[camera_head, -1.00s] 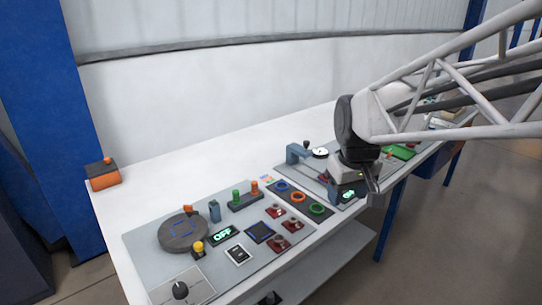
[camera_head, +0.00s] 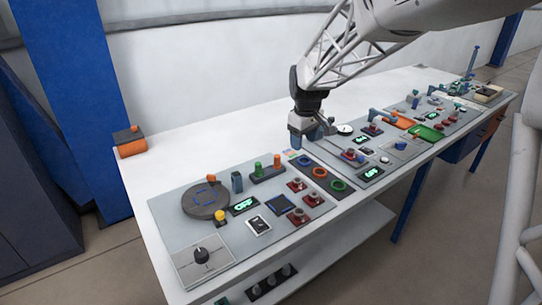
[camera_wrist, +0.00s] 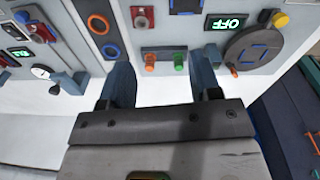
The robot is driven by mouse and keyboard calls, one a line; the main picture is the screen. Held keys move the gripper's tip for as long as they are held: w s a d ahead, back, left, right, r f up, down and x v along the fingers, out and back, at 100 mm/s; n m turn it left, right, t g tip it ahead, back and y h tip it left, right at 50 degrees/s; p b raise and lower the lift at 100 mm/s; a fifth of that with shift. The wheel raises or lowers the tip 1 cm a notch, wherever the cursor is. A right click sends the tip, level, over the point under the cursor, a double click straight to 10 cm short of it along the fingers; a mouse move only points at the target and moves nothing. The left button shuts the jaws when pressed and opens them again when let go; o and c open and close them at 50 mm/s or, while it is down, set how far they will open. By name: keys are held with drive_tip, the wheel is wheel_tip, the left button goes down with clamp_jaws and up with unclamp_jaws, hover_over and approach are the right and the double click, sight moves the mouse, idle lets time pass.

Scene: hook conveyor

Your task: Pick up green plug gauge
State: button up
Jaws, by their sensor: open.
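The green plug gauge (camera_head: 258,168) stands upright in a dark holder (camera_head: 268,173) on the near grey panel, just left of an orange plug gauge (camera_head: 277,160). In the wrist view the green plug gauge (camera_wrist: 180,61) shows between my fingers, with the orange one (camera_wrist: 150,60) to its left. My gripper (camera_head: 309,143) is above the table, up and to the right of the holder in the head view. In the wrist view my gripper (camera_wrist: 162,73) is open, with nothing between its fingers.
A blue block (camera_head: 237,182) and a round dark turntable (camera_head: 206,199) lie left of the holder. Ring gauges (camera_head: 318,172) in blue, orange and green sit to its right. Red-based fixtures (camera_head: 298,215) stand in front. The white table behind the holder is clear.

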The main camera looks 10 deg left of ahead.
drive_tip(key=w+a+f+n, duration=0.2)
drive_tip(key=w+a+f, duration=0.5)
drive_tip(key=a, duration=0.2)
drive_tip(key=n, duration=0.3)
hover_over(258, 163)
drive_tip(key=shift+g, duration=0.4)
wheel_tip(258, 163, down, 7)
drive_tip(key=shift+s+r, duration=0.1)
drive_tip(key=shift+r, duration=0.05)
drive_tip(key=shift+f, duration=1.3)
drive_tip(key=shift+f, duration=2.65)
